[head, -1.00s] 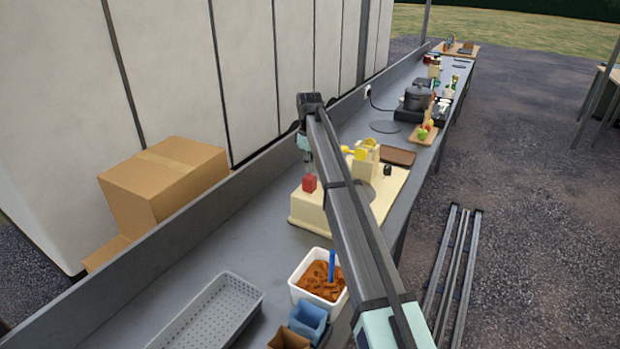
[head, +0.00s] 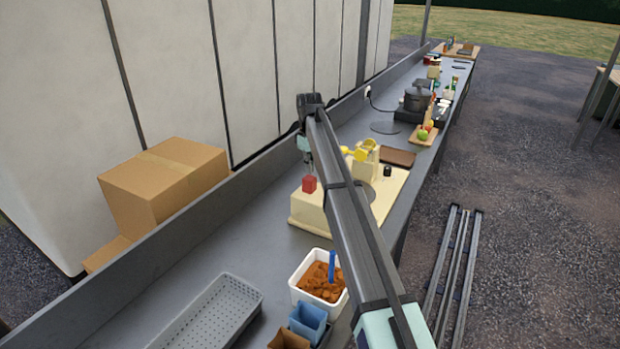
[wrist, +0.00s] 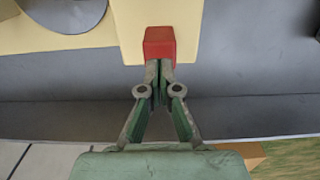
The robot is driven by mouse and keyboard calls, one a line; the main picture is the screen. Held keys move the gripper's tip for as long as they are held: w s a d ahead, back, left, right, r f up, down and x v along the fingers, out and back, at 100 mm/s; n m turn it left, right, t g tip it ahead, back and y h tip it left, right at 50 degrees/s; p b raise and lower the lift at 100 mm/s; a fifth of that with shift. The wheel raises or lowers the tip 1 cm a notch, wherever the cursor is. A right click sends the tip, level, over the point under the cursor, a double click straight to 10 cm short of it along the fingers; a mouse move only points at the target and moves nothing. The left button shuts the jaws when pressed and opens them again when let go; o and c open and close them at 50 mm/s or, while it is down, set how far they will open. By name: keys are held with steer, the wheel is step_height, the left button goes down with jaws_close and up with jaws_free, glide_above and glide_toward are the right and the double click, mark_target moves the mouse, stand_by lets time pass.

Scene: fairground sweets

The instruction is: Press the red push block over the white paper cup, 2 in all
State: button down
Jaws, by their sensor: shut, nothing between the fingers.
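The red push block (head: 309,184) sits on the cream machine body (head: 308,213) on the counter; it also shows in the wrist view (wrist: 159,44). My gripper (wrist: 160,62) is shut and empty, with its fingertips right at the block's near edge. Whether they touch it I cannot tell. In the head view my gripper (head: 308,172) is just above the block, partly behind my arm. I cannot make out a white paper cup in either view.
Yellow parts (head: 362,153) stand on the machine beside my arm. A white tub of brown contents (head: 294,285), a blue container (head: 308,320) and a grey perforated tray (head: 215,310) are nearer.

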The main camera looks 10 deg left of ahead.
mark_target(309, 177)
steer(key=shift+f, duration=0.15)
steer(key=shift+f+b, duration=0.45)
steer(key=shift+f, duration=1.55)
steer(key=shift+r+p, duration=1.1)
steer(key=shift+r, duration=1)
steer(key=shift+f, duration=0.1)
